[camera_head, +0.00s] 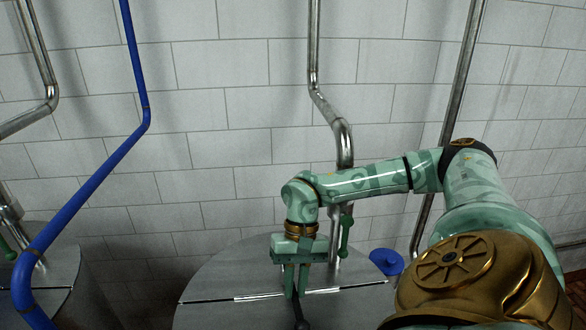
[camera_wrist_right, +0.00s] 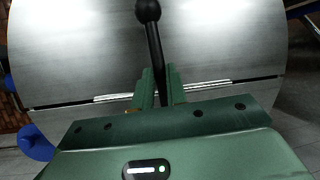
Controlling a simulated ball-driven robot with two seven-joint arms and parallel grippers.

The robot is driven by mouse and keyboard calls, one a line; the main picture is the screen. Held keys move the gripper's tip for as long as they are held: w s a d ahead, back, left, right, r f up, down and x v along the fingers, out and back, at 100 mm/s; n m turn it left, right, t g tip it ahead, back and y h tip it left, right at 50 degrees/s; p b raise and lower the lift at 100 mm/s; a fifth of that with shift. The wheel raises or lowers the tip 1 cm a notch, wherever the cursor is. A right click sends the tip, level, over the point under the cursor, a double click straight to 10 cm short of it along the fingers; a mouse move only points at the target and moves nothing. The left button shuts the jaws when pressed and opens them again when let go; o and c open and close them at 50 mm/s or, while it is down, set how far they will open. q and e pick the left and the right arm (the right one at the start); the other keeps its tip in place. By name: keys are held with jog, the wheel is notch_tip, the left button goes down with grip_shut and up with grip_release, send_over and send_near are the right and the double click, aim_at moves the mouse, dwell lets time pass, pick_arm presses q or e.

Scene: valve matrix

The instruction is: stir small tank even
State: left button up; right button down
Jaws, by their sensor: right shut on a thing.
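The small tank (camera_head: 225,290) stands in the lower middle of the head view, with a round metal lid split by a straight slot. A dark rod with a ball end (camera_head: 301,322) rises at the slot. My right gripper (camera_head: 297,292) points down over the lid and is shut on this rod. In the right wrist view the rod (camera_wrist_right: 154,50) runs up from between the green fingers (camera_wrist_right: 161,88) to a black ball, tilted slightly. The tank's contents are hidden under the lid (camera_wrist_right: 70,50). My left gripper is not in view.
A blue round handle (camera_head: 386,261) sits at the tank's right, behind my arm. A green lever (camera_head: 346,232) hangs by a steel pipe (camera_head: 330,110) behind the gripper. A blue pipe (camera_head: 90,185) runs down at left over another metal tank (camera_head: 62,262). A tiled wall closes the back.

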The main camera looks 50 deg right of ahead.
jog(key=c, duration=1.4)
grip_release()
jog(key=shift+d, duration=0.15)
jog(key=shift+s, duration=0.1)
jog(key=shift+r+b, duration=0.3)
jog(key=shift+r, duration=0.25)
jog(key=s+a+r, duration=0.1)
jog(key=r, duration=0.1)
jog(key=a+r+b, duration=0.1)
jog(key=r, duration=0.1)
jog(key=s+a+r, duration=0.1)
jog(key=r, duration=0.2)
jog(key=shift+s+a+b, duration=0.15)
jog(key=shift+s+b, duration=0.15)
jog(key=shift+b, duration=0.1)
jog(key=s+a+r+b, duration=0.5)
jog(key=s+a+b, duration=0.1)
jog(key=a, duration=0.1)
jog(key=shift+a, duration=0.35)
